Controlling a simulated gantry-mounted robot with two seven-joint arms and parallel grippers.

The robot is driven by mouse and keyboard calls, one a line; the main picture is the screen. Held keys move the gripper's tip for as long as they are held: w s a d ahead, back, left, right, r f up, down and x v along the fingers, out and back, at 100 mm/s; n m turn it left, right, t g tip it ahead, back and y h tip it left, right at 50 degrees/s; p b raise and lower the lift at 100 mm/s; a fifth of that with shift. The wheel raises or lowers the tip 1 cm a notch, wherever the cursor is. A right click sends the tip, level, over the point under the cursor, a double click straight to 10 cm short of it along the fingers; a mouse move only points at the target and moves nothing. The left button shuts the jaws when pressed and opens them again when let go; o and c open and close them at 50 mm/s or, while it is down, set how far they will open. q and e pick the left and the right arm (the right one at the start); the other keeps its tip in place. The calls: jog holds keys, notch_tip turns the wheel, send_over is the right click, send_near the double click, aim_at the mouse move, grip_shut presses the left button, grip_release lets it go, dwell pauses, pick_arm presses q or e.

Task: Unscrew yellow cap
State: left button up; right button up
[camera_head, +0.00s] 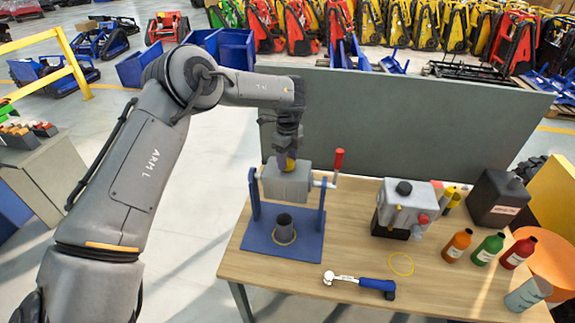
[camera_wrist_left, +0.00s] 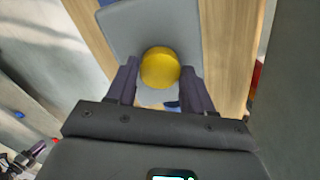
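The yellow cap (camera_head: 290,163) sits on top of a grey box (camera_head: 287,186) that is held in a blue stand (camera_head: 256,232) with a red-handled crank. My left gripper (camera_head: 287,158) points down right over the cap. In the left wrist view, the yellow cap (camera_wrist_left: 160,68) shows between the two dark fingers of my left gripper (camera_wrist_left: 159,75). The fingers are apart, with a narrow gap on each side of the cap; I cannot tell how far down beside it they reach. My right gripper is not in view.
A hammer (camera_head: 362,284) and a yellow ring (camera_head: 401,264) lie on the wooden table (camera_head: 300,297). A second grey box (camera_head: 405,207) stands to the right, near several bottles and a dark canister (camera_head: 497,198). A grey panel (camera_head: 400,125) rises along the back edge.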

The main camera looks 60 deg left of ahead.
pick_arm(q)
jog(key=c, duration=0.4)
jog(key=shift+o, duration=0.2)
jog(key=shift+f+b, duration=0.1)
jog(key=shift+b, duration=0.25)
jog(key=n+b, duration=0.4)
jog(key=n, duration=0.3)
jog(key=shift+f, duration=0.2)
jog(key=shift+r+n+b, duration=0.2)
jog(key=shift+n+b, duration=0.4)
jog(key=shift+n, duration=0.5)
jog(key=shift+r+n, duration=0.1)
jog(key=shift+n, duration=0.2)
